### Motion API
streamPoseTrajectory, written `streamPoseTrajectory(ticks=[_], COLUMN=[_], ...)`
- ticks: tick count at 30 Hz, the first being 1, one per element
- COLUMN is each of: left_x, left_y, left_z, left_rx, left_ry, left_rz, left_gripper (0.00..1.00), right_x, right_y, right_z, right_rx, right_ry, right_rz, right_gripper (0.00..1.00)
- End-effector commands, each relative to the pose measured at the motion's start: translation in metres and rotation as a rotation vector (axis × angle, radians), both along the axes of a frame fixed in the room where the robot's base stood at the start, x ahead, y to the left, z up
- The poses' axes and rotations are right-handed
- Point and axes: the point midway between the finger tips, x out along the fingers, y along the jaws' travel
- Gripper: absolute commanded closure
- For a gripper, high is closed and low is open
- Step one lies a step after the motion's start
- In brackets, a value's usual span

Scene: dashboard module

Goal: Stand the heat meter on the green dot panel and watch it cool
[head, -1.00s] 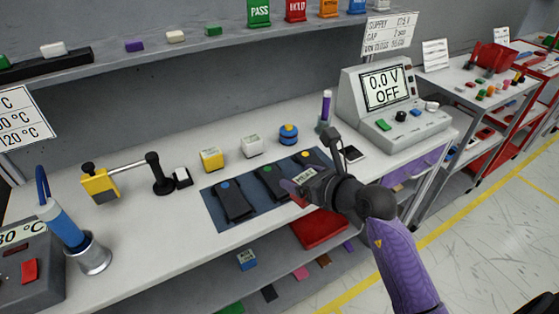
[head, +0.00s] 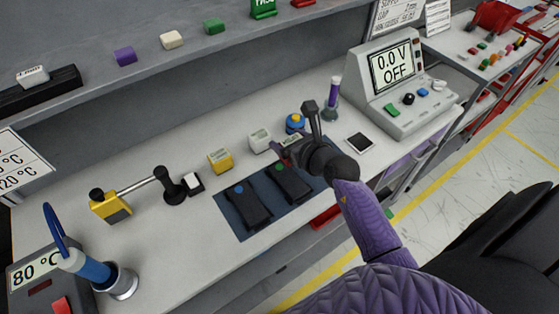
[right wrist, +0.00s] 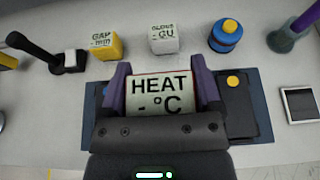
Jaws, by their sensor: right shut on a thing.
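The green dot panel (head: 291,186) lies just below and in front of the gripper in the head view. In the right wrist view the meter and gripper hide it. The blue dot panel (head: 247,206) is to its left. The yellow dot panel (right wrist: 238,108) shows right of the gripper. My left gripper is out of view.
Behind the panels stand a yellow gap meter (head: 219,161), a white block (head: 259,140) and a blue round knob (head: 295,122). A black-armed stand (head: 171,186) is left. A display console (head: 402,85) and dark tile (head: 359,142) are right.

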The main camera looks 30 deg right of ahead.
Motion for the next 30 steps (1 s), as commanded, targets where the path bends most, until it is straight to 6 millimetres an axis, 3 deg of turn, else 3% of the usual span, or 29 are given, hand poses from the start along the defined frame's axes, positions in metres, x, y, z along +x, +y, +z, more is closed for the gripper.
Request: streamPoseTrajectory(ticks=[4,14,25,26,28,30], left_x=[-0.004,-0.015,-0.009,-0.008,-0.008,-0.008], left_y=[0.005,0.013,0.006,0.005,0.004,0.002], left_z=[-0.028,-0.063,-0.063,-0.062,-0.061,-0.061], left_rx=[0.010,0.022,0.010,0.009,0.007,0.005], left_ry=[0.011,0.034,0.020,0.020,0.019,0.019], left_rz=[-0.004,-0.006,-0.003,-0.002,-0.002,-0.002], left_gripper=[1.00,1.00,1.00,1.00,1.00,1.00], right_x=[-0.001,-0.001,0.000,-0.001,-0.001,-0.001], right_y=[0.000,0.000,0.000,0.000,0.000,0.000], right_z=[-0.045,-0.100,-0.101,-0.100,-0.100,-0.100], right_rx=[-0.002,-0.001,0.000,0.000,0.000,0.000], right_ry=[0.006,0.005,0.002,0.002,0.002,0.002], right_rz=[0.001,0.000,0.001,0.001,0.001,0.001], right_gripper=[0.86,0.86,0.86,0.12,0.00,0.00])
